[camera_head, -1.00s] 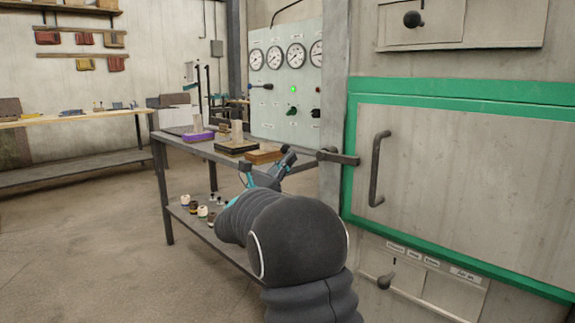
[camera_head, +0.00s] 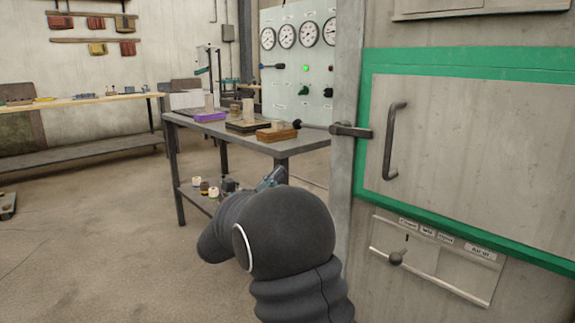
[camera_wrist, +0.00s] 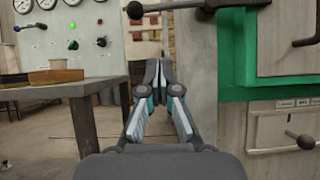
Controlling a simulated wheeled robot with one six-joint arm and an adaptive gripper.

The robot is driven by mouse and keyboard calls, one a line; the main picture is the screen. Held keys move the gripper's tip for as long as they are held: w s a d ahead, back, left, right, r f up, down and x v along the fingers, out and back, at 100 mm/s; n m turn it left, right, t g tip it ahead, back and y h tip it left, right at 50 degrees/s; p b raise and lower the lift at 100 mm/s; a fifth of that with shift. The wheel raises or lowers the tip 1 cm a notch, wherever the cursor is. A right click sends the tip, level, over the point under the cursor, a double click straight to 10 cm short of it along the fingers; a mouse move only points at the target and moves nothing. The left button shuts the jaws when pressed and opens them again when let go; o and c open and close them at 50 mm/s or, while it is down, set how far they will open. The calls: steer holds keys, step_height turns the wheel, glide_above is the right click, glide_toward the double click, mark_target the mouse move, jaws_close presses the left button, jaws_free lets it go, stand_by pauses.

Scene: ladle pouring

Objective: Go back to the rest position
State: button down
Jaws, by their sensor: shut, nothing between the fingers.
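My gripper (camera_wrist: 157,72) points away from the wrist camera, with its fingertips together and nothing between them. In the head view only a small part of my gripper (camera_head: 272,178) shows past my dark covered arm, which hides the rest. It appears in front of the work table's right end, below the tabletop. In the wrist view it lies between the table (camera_wrist: 62,90) on the left and the furnace wall on the right, apart from both.
The green-framed furnace door (camera_head: 365,120) with its bar handle (camera_head: 391,140) stands close on the right, its latch bar (camera_head: 350,131) jutting left. The work table (camera_head: 290,146) carries a purple tray (camera_head: 209,117) and a wooden block (camera_head: 277,134). Open floor (camera_head: 80,240) lies left.

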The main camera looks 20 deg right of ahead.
steer(key=shift+s+a+f, duration=0.15)
steer(key=shift+a+f, duration=0.15)
steer(key=shift+a, duration=0.15)
